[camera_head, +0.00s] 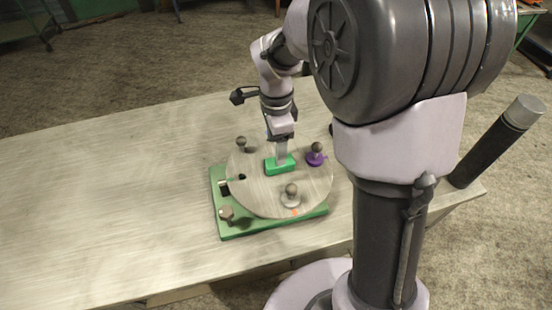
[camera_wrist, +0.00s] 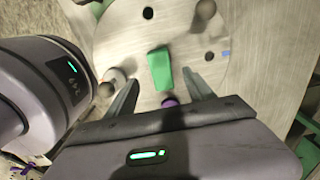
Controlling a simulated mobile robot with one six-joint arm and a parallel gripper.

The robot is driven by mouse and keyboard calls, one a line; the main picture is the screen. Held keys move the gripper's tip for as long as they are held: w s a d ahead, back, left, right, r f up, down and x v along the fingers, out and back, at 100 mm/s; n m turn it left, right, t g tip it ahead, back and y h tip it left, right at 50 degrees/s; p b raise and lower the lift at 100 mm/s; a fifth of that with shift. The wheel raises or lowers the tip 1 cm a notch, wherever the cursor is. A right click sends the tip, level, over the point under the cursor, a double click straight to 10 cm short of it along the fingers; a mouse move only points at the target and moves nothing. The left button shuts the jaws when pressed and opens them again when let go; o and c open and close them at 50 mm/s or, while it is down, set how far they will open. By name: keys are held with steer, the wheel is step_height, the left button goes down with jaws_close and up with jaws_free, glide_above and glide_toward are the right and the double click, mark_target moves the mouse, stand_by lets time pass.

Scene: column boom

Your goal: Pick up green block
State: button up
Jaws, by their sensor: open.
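In the wrist view the green block (camera_wrist: 160,70) lies just beyond and between the two fingertips. My gripper (camera_wrist: 158,80) is open there, with a finger on each side and nothing held. Whether the fingers are level with the block cannot be told.
The disc sits on a green base plate (camera_head: 232,232). Knobbed pegs stand around the block: a purple one (camera_head: 315,155), a grey one (camera_head: 290,196) and others. The table (camera_head: 100,190) is bare to the left.

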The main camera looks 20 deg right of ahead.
mark_target(279, 168)
steer(key=f+b, duration=0.1)
steer(key=f, duration=0.1)
steer(key=f+b, duration=0.1)
steer(key=f, duration=0.2)
steer(key=d+f+b, duration=0.1)
steer(key=f, duration=0.1)
steer(key=shift+f, duration=0.35)
steer(key=shift+r, duration=0.1)
jaws_close()
